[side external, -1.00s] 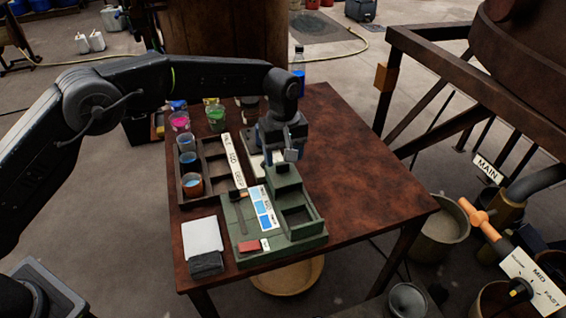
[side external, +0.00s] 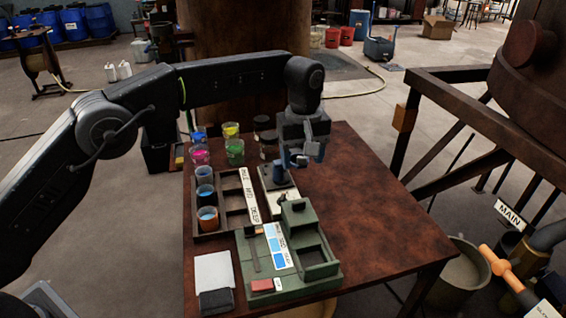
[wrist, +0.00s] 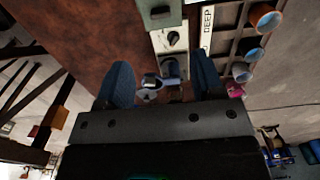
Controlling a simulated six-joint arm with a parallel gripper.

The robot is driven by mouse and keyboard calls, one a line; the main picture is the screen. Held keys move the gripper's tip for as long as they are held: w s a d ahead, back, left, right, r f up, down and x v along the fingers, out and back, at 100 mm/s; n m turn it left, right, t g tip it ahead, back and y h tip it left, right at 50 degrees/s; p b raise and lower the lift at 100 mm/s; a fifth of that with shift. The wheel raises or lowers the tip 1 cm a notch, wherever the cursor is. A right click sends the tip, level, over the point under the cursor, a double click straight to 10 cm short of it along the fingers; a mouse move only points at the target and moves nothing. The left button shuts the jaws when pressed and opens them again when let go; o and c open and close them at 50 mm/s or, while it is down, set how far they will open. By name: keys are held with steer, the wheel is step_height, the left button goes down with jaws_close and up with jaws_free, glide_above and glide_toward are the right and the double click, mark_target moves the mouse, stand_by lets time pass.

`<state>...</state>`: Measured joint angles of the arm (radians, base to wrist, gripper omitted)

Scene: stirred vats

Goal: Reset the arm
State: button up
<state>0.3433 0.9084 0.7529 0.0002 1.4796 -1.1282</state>
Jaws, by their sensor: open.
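My gripper (side external: 303,160) is open and points down above the wooden table, behind the green stand (side external: 318,283). In the wrist view, its two blue-grey fingers (wrist: 165,88) are spread apart. Nothing is visibly held.
The table (side external: 375,215) has clear room on the right. A dark rack (side external: 231,207) holds cups on the left, with colored cups (side external: 235,149) behind. A white pad (side external: 213,270) lies at the front left. A rusty frame (side external: 447,190) stands at the right.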

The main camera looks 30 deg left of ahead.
steer(key=s+a+r+m+t, duration=0.3)
steer(key=s+a+r+m, duration=0.2)
steer(key=s+a+r, duration=0.9)
steer(key=s+a+f+m+t, duration=0.1)
steer(key=s+a+f+m, duration=0.1)
steer(key=s, duration=0.8)
steer(key=s+a+f+m+t, duration=0.1)
steer(key=s+a+f+m, duration=0.1)
steer(key=s+f, duration=0.3)
steer(key=s+a, duration=0.1)
steer(key=s, duration=0.3)
steer(key=shift+s+a+t, duration=0.3)
steer(key=shift+s+a, duration=0.05)
